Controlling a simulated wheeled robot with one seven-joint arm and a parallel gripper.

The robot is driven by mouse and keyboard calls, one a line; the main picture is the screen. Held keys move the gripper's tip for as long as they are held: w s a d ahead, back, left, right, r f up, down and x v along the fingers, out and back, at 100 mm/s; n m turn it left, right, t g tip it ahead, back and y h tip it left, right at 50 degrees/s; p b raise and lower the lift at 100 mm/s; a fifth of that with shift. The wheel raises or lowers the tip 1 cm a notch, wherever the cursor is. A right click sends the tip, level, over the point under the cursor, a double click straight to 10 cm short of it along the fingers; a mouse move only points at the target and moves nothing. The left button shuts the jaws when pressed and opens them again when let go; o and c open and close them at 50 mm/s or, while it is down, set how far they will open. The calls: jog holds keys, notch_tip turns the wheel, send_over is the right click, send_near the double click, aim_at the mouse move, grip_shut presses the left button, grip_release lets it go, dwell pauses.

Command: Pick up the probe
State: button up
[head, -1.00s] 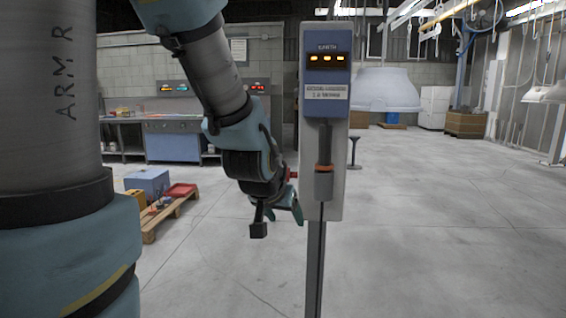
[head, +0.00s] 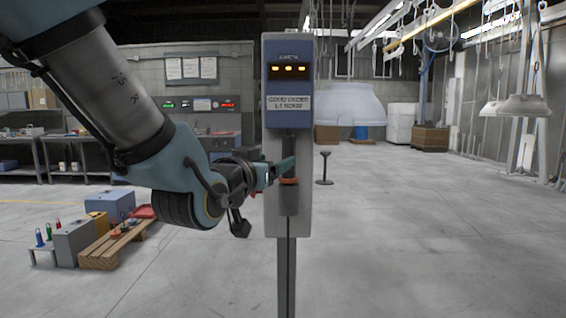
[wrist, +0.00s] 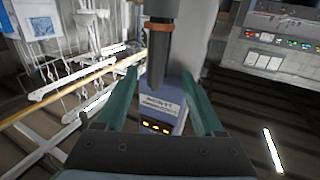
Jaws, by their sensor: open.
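The probe is a dark upright handle (head: 289,146) with an orange ring near its lower part. It stands in a grey holder (head: 289,202) on the front of a post-mounted unit. My gripper (head: 276,172) is at the left side of the probe, level with the ring, and partly covers it. In the wrist view, which is upside down, the probe (wrist: 158,58) lies between the two green fingers of my open gripper (wrist: 159,76). I cannot tell whether either finger touches it.
The unit's blue display head (head: 289,85) with lit orange digits is just above the probe. A pallet (head: 115,245) with boxes lies on the floor to the left. A stool (head: 325,168) stands behind the post. The floor to the right is clear.

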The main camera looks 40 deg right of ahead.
aim_at(286, 155)
jog(key=shift+w+d+r+p, duration=0.2)
jog(key=shift+d+p, duration=0.25)
jog(key=shift+p, duration=1.2)
jog(key=shift+w+d+r+p, duration=0.15)
jog(key=shift+d+p, duration=0.25)
jog(key=shift+p, duration=1.25)
jog(key=shift+d+p, duration=0.1)
jog(key=shift+p, duration=0.45)
jog(key=shift+p, duration=0.4)
jog(key=shift+w+d+f+p, duration=0.1)
jog(key=shift+f+p, duration=0.15)
jog(key=shift+p, duration=0.3)
jog(key=p+x, duration=0.3)
jog(key=x, duration=0.1)
jog(key=shift+d+r, duration=0.1)
jog(key=shift+d, duration=0.1)
jog(key=shift+w+d, duration=0.1)
jog(key=shift+d, duration=0.3)
grip_shut()
